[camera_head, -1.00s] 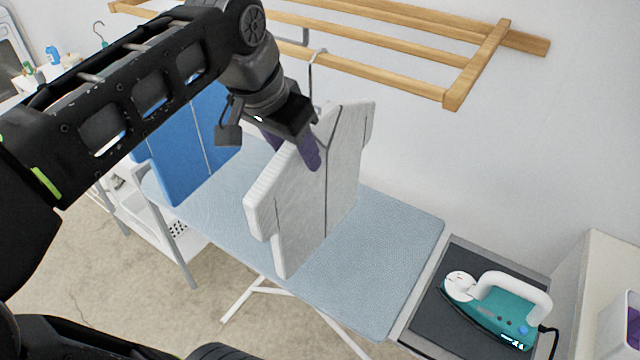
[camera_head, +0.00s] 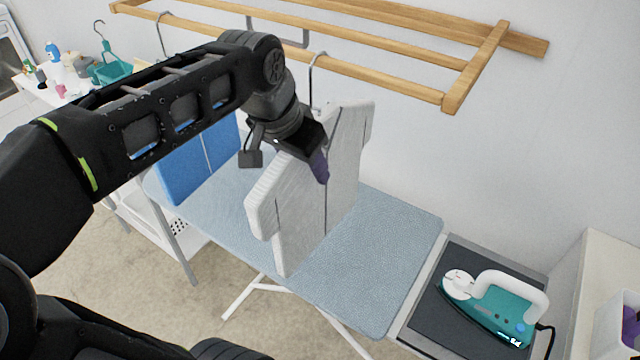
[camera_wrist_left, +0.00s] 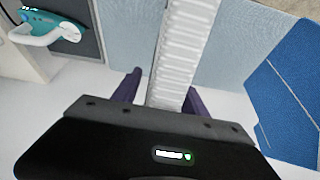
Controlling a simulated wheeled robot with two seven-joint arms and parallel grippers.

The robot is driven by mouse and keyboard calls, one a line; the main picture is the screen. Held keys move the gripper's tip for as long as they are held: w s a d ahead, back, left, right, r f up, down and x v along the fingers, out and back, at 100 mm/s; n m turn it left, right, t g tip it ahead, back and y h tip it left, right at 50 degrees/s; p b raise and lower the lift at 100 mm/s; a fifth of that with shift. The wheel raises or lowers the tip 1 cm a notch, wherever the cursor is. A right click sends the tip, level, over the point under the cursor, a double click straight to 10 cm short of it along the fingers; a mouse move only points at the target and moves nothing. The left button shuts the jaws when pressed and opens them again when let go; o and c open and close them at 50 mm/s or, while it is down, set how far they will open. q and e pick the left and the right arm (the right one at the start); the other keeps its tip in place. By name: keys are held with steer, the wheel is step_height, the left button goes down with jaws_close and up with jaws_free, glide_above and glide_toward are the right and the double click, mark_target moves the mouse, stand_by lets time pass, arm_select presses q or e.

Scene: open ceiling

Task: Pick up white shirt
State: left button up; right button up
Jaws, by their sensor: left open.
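The white shirt (camera_head: 312,205) stands upright like a stiff panel over the ironing board, under the wooden rack, with a hook above it. My left gripper (camera_head: 318,168) is at its upper part; one purple finger shows against the shirt's near face and the other is hidden behind it. In the left wrist view the shirt's ribbed white edge (camera_wrist_left: 182,55) runs between the two open purple fingers (camera_wrist_left: 160,92), with a gap visible on the left side. My right gripper is not in view.
A blue shirt (camera_head: 195,165) hangs left of the white one. The light blue ironing board (camera_head: 385,255) lies below. A teal iron (camera_head: 492,308) rests on a dark pad at the right. The wooden rack (camera_head: 460,92) is above, close to my arm.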

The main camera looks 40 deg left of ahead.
arm_select(q)
steer(key=shift+c, duration=0.2)
jaws_close()
stand_by(1.1)
